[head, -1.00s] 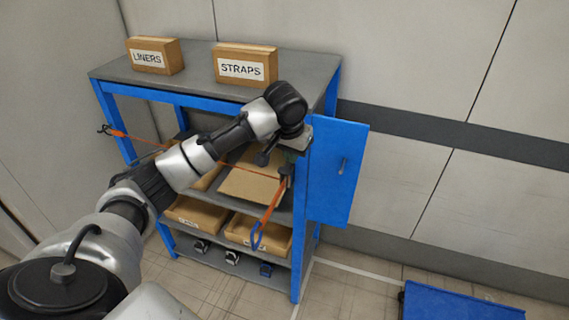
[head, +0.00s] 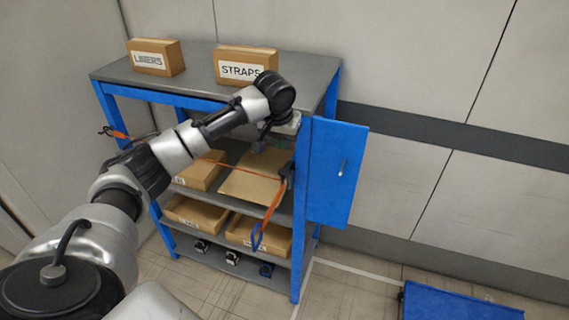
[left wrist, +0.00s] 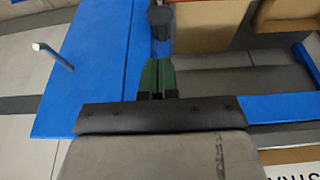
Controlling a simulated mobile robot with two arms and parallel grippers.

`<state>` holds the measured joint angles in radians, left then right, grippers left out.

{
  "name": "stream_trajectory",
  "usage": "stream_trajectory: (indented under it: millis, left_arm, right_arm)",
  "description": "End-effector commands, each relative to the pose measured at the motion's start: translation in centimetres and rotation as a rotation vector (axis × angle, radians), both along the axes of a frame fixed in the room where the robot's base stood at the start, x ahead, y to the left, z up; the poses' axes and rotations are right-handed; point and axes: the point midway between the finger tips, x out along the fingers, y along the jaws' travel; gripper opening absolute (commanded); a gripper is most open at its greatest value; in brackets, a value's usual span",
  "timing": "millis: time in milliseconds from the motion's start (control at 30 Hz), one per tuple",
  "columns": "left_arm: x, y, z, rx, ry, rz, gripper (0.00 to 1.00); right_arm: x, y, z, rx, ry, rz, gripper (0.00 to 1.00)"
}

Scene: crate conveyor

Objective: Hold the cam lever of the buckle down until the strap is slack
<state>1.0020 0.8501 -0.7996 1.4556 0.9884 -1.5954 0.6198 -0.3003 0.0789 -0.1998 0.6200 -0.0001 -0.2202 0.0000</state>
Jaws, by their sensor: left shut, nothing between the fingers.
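The dark buckle (head: 287,172) sits at the right post of the blue shelf unit, with the orange strap (head: 235,167) running left from it across the shelf front in a nearly straight line. The strap's loose tail (head: 271,205) hangs below the buckle and ends in a blue loop. My left gripper (head: 276,144) is above the buckle and apart from it. In the left wrist view its green fingers (left wrist: 157,80) are shut and empty, with a dark part, apparently the buckle (left wrist: 160,18), beyond the tips. The lever's position is too small to tell. My right gripper is not in view.
The blue door (head: 337,172) stands open on the unit's right side, close to the buckle. Cartons marked LINERS (head: 155,58) and STRAPS (head: 246,64) stand on top. A blue object (head: 455,303) lies on the floor at right.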

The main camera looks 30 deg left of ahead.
Motion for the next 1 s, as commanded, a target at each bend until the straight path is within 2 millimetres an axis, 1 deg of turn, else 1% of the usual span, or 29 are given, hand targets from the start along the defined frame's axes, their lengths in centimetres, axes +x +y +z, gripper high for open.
stream_trajectory:
  millis: [33, 200, 267, 400, 500, 700, 1000]
  left_arm:
    - [0.2, 0.1, -1.1, 0.001, 0.007, 0.001, 0.0]
    - [1.3, 0.3, -4.6, -0.001, 0.005, 0.001, 0.0]
    - [1.6, 0.4, -5.7, 0.0, 0.003, 0.0, 0.0]
    - [1.5, 0.4, -7.8, 0.002, 0.002, 0.0, 0.0]
    - [1.6, 0.4, -8.8, 0.002, 0.001, 0.001, 0.0]
    - [1.6, 0.4, -9.6, 0.001, -0.001, -0.001, 0.0]
    - [1.5, 0.4, -9.7, 0.002, -0.005, -0.001, 0.0]
  right_arm:
    - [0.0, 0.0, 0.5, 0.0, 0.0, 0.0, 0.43]
    - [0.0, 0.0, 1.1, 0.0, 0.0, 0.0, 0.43]
    - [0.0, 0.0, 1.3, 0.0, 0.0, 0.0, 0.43]
    - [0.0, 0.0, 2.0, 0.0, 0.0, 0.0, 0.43]
    - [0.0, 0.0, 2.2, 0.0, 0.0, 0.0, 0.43]
    - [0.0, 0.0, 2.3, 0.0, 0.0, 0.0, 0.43]
    - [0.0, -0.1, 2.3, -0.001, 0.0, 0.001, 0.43]
